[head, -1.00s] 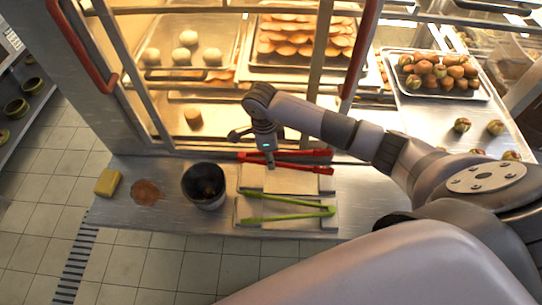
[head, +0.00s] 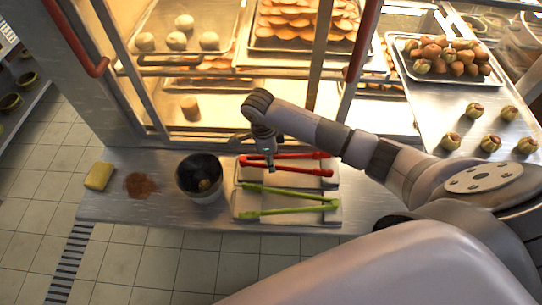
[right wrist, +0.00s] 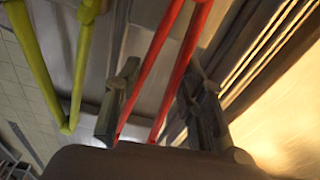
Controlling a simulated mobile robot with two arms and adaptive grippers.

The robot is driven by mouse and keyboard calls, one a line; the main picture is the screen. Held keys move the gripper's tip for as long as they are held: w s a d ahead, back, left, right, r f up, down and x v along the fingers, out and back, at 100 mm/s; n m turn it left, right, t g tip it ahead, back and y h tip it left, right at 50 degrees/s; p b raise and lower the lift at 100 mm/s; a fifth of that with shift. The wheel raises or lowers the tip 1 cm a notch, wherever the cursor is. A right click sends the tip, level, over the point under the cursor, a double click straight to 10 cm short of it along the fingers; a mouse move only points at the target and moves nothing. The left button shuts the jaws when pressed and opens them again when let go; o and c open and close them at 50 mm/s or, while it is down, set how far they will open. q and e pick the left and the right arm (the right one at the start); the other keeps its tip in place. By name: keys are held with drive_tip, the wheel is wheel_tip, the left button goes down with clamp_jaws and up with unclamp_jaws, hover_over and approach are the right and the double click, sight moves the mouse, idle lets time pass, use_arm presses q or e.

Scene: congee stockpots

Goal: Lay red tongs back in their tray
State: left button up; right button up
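The red tongs (head: 300,171) lie at the back of the pale tray (head: 326,217) on the counter, their arms spread in a narrow V. The green tongs (head: 300,209) lie in the front part of the same tray area. My right gripper (head: 270,166) is down at the red tongs, pointing at the counter. In the right wrist view, its fingers stand apart on either side of the red tongs (right wrist: 163,65), with small gaps showing. The green tongs (right wrist: 45,75) are at the left there. My left gripper is not in view.
A dark pot (head: 200,178) stands left of the tray, with a brown spill (head: 140,186) and a yellow sponge (head: 99,176) further left. A glass cabinet with red handles (head: 75,40) rises behind.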

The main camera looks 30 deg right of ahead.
drive_tip(key=shift+f+b, duration=0.35)
drive_tip(key=shift+f, duration=0.45)
drive_tip(key=shift+o, duration=0.6)
drive_tip(key=o, duration=0.5)
drive_tip(key=shift+r, duration=0.1)
